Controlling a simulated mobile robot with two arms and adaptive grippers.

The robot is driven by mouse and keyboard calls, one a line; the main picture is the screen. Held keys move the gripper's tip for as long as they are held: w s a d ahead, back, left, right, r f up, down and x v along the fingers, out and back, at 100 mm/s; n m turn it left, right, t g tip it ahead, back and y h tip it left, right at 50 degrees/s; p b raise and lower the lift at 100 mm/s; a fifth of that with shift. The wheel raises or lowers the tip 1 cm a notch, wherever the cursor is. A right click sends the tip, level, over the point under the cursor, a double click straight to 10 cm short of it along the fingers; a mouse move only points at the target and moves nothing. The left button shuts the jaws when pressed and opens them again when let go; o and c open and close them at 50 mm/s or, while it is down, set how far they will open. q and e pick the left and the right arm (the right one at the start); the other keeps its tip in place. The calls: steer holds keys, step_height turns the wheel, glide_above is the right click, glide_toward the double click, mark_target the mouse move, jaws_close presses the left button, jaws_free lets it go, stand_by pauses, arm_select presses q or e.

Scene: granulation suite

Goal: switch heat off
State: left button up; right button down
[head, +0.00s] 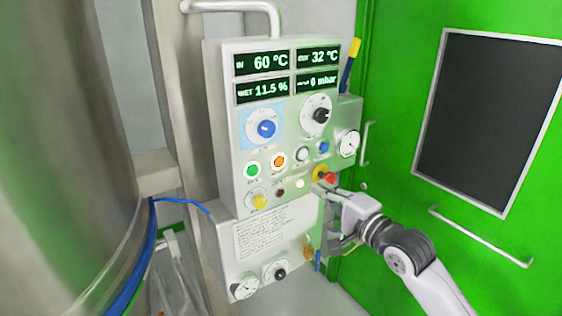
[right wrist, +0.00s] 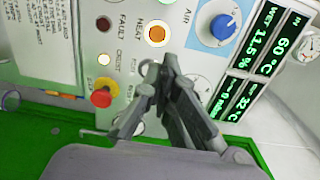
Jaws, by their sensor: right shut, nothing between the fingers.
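The orange lit button (head: 278,160) sits in the row of buttons on the white control panel. It also shows in the right wrist view (right wrist: 156,33), glowing with a white ring, next to the word HEAT. My right gripper (head: 317,186) is in front of the lower right part of the panel, right of and below the orange button. In the right wrist view the gripper (right wrist: 160,66) is shut and empty, its fingertips just below the orange button and partly covering a grey button. I cannot tell whether the fingertips touch the panel. My left gripper is out of view.
A red knob on yellow (right wrist: 101,98) is close to my right gripper. A green button (head: 252,170), blue dial (head: 266,128) and black dial (head: 320,115) share the panel. Displays (head: 262,62) read 60 °C and 32 °C. A green door (head: 400,200) stands right, a steel vessel (head: 65,150) left.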

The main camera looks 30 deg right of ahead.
steer(key=p, duration=0.2)
glide_toward(280, 161)
steer(key=w+p, duration=0.1)
steer(key=w, duration=0.3)
steer(key=w+p, duration=0.1)
steer(key=w, duration=0.1)
steer(key=shift+a+p, duration=0.3)
steer(key=shift+a, duration=0.1)
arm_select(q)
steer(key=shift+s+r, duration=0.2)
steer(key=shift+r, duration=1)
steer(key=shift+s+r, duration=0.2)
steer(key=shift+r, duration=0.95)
arm_select(e)
steer(key=shift+w+a+f, duration=0.1)
steer(key=shift+w, duration=0.5)
